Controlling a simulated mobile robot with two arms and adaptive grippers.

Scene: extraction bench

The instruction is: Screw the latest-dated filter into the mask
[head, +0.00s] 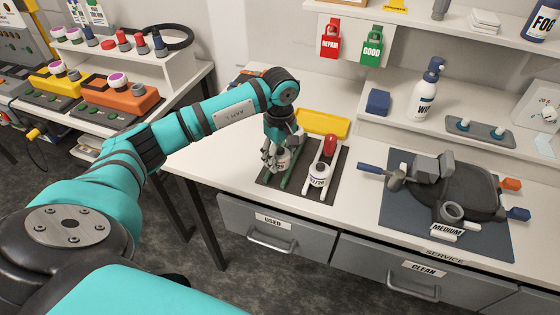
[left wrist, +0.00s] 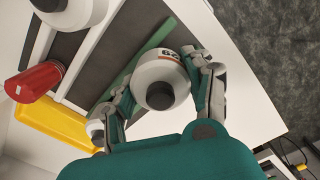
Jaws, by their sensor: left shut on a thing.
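My left gripper (head: 280,158) is shut on a white filter (left wrist: 160,82) at the left of the dark tray (head: 299,193). In the left wrist view the fingers lie on both sides of this filter, and its printed label is only partly visible. Another white filter (head: 318,175) stands to the right in the tray; its printed date is too small to read surely. The dark mask (head: 470,190) lies on a blue-grey mat (head: 405,222), with a grey round port (head: 452,211) and a MEDIUM tag (head: 446,231). My right gripper is out of view.
A red cylinder (head: 330,146) stands behind the second filter, with a yellow bin (head: 323,123) behind it. A green strip (left wrist: 138,62) runs beside the held filter. A wipes bottle (head: 424,90) and blue block (head: 378,102) stand on the raised shelf. Bare bench lies between tray and mat.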

